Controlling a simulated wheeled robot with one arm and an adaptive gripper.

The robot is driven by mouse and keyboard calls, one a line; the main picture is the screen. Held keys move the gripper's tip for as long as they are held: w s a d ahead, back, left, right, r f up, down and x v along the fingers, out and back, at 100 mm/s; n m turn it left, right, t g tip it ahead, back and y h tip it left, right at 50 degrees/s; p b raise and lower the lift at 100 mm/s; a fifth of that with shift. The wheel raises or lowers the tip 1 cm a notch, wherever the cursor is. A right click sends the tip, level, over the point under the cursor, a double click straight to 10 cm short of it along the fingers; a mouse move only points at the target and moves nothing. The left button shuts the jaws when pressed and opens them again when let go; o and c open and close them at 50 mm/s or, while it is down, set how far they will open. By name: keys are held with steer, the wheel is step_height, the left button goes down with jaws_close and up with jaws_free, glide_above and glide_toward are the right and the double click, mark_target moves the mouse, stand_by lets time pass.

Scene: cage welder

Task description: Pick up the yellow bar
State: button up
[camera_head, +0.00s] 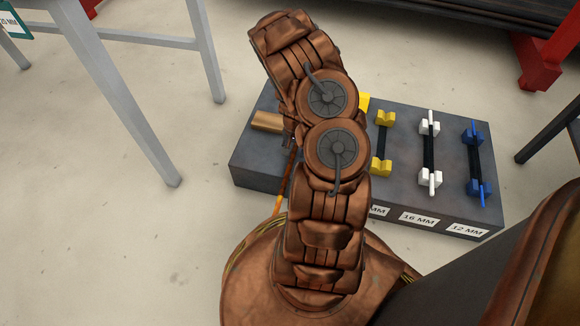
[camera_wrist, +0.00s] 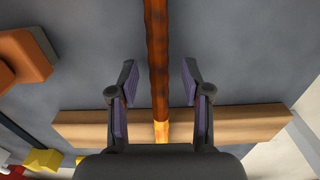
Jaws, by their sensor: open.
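A rust-brown bar with an orange-yellow section (camera_wrist: 161,132) runs up the wrist view. It lies between my open gripper's fingers (camera_wrist: 157,80), with a gap on each side. Its lower end is hidden behind my gripper's body. In the head view this bar (camera_head: 285,188) shows beside my arm, its orange-yellow end reaching past the near side of the grey block. My gripper is mostly hidden behind my arm there. A dark bar (camera_head: 382,143) between yellow holders (camera_head: 381,167) stands further right on the block.
The grey block (camera_head: 255,160) carries a wooden support (camera_head: 268,122), which crosses the wrist view (camera_wrist: 80,126). White holders (camera_head: 431,178) and blue holders (camera_head: 473,135) stand to the right. A grey table leg (camera_head: 140,130) stands at left; clear floor lies between it and the block.

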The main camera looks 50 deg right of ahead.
steer(key=shift+c, duration=0.3)
jaws_close()
stand_by(0.4)
